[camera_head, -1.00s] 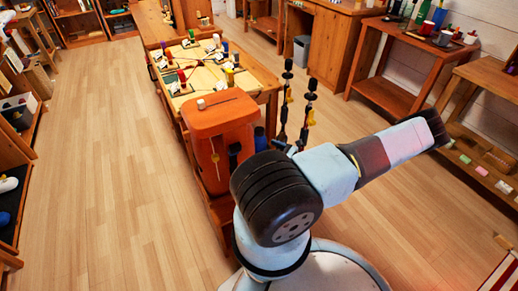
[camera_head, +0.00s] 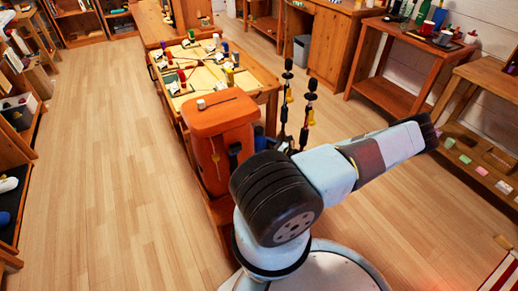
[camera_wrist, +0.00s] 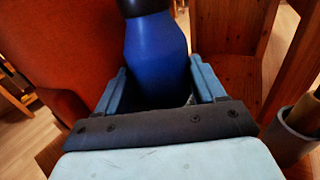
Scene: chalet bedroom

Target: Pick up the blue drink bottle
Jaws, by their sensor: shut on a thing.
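The blue drink bottle (camera_wrist: 155,48) stands between my gripper's two fingers in the wrist view, with its dark cap cut off by the top edge. My gripper (camera_wrist: 160,84) is shut on the bottle's lower body, one finger on each side. The bottle's base is hidden behind the gripper's front edge. In the head view, a small dark blue part of the bottle (camera_head: 260,138) shows beside the orange-brown case, above my arm. My arm hides most of the gripper there.
The orange-brown case (camera_head: 221,142) stands close to the left of the bottle. A wooden table (camera_head: 262,77) with several small items is behind it. Two dark upright poles (camera_head: 309,104) stand to the right. A grey cylinder (camera_wrist: 292,130) is at the wrist view's lower right. Open floor (camera_head: 110,150) lies left.

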